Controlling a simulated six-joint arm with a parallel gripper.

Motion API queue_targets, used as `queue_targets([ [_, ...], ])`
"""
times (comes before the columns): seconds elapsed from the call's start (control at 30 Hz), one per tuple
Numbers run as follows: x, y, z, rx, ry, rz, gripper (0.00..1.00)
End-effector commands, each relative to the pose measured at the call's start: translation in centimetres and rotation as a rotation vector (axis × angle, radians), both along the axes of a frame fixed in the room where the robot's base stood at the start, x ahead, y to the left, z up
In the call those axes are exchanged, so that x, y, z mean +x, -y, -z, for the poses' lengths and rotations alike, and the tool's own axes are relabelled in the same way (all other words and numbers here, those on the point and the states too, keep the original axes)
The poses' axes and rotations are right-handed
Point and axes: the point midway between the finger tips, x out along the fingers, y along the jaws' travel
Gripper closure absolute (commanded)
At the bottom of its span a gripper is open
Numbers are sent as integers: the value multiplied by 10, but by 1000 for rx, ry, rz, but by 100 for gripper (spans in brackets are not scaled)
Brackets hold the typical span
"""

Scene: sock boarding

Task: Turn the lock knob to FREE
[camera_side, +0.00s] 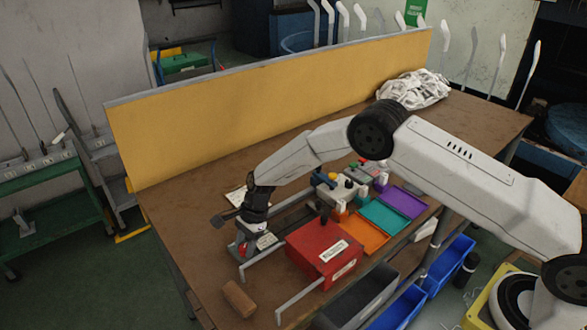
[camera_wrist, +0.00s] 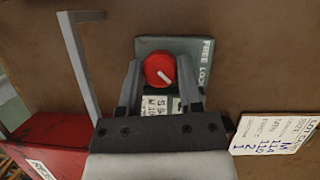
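The lock knob (camera_wrist: 160,70) is a red disc with a white pointer, on a grey-green plate (camera_wrist: 180,44) with the words FREE and LOCK printed along its right side. The pointer slants, one end towards the lower right, on the LOCK side. My gripper (camera_wrist: 160,70) is open, with one finger to the left and one to the right of the knob. I cannot tell whether the fingers touch it or how far above the plate they are.
A red box (camera_side: 322,254) stands close to the right. Bent metal bars (camera_side: 262,262) stick out towards the front, one close to my gripper (camera_wrist: 82,65). A printed lot card (camera_wrist: 268,133) lies beside the plate. A brown block (camera_side: 238,298) lies at the front. A yellow panel (camera_side: 260,105) runs behind.

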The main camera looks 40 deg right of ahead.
Motion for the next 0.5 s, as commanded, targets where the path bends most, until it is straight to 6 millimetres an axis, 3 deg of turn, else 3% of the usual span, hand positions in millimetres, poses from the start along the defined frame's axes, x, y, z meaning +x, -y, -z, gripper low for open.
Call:
queue_targets([
  [0.03, 0, 0, 0, 0, 1, 0, 82],
  [0.1, 0, 0, 0, 0, 1, 0, 100],
  [0.5, 1, 0, 0, 1, 1, -44, 100],
])
